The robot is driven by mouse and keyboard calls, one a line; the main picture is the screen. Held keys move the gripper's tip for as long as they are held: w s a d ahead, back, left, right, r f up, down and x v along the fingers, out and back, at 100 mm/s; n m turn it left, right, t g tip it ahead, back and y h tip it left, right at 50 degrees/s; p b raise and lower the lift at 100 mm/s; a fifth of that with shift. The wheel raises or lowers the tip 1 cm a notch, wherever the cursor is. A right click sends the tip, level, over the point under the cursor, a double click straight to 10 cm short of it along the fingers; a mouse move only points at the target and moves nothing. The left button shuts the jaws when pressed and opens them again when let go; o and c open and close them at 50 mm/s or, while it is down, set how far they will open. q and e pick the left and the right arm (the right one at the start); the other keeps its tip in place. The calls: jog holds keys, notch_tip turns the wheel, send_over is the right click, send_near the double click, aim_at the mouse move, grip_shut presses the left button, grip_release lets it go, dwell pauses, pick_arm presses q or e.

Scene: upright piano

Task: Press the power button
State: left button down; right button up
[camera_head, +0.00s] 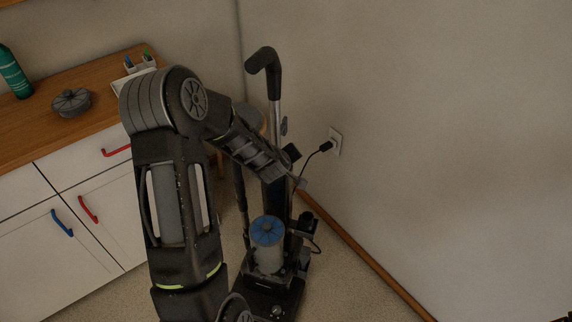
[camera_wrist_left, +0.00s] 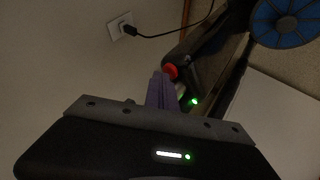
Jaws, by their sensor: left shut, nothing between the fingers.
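An upright vacuum cleaner (camera_head: 272,187) stands in the corner, with a dark hooked handle and a blue-topped canister. In the left wrist view, a round red button (camera_wrist_left: 171,72) shows on its dark body, and a small green light (camera_wrist_left: 194,101) glows near it. My left gripper (camera_head: 302,184) is shut and empty beside the vacuum's upper body. In the wrist view its closed fingertips (camera_wrist_left: 159,76) are right beside the red button and partly overlap its edge; I cannot tell whether they touch. The button cannot be made out in the head view. My right gripper is not in view.
A wall outlet (camera_head: 335,142) holds a black plug, its cord running to the vacuum.

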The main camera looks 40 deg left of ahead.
pick_arm(q)
jog(key=shift+r+p, duration=0.35)
jog(key=shift+r, duration=0.1)
jog(key=shift+r, duration=0.1)
notch_tip(320, 180, up, 6)
jog(key=p, duration=0.5)
dwell(0.3)
